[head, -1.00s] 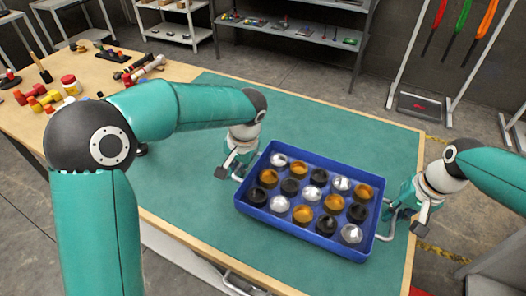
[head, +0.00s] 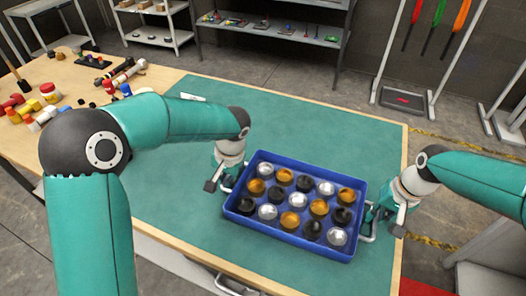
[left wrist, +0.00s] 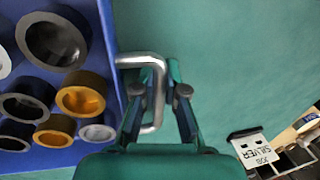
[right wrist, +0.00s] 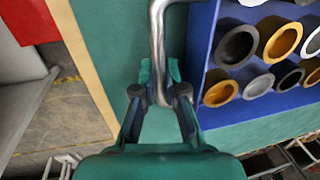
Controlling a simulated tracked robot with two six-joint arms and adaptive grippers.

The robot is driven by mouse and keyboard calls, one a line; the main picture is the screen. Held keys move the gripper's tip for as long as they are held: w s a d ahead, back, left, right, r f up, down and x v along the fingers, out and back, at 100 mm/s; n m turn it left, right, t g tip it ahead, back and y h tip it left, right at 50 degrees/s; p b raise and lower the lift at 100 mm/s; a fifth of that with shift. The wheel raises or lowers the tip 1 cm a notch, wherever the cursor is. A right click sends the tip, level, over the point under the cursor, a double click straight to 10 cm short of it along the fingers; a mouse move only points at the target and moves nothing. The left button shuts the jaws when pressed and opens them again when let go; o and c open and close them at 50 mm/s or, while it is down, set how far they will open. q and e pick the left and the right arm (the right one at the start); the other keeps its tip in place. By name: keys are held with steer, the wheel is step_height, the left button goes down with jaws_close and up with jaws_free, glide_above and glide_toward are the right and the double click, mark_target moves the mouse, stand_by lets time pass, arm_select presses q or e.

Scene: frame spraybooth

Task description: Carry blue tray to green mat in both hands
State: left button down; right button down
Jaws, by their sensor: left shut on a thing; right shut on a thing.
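The blue tray (head: 290,240) is over the green mat (head: 290,110) on the bench, toward its front right. It holds several round cups in orange, black and silver. My left gripper (head: 226,184) is shut on the tray's left handle, a metal loop (left wrist: 158,95) in the left wrist view. My right gripper (head: 374,222) is shut on the right handle, a metal bar (right wrist: 157,45) in the right wrist view. The tray looks roughly level. I cannot tell whether its underside touches the mat.
Loose coloured parts and tools (head: 45,100) lie on the bare wood at the left. A card marked SILVER JOB (left wrist: 255,148) shows in the left wrist view. Shelving (head: 275,38) stands behind the bench. The mat's back and left parts are mostly clear.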

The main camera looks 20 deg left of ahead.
arm_select(q)
steer(key=c, duration=1.6)
jaws_free()
steer(key=shift+f, duration=0.1)
arm_select(e)
steer(key=c, duration=1.6)
jaws_free()
steer(key=shift+f, duration=0.1)
arm_select(q)
steer(key=o, duration=0.4)
steer(key=shift+s, duration=0.1)
arm_select(e)
steer(key=o, duration=0.4)
steer(key=shift+s, duration=0.1)
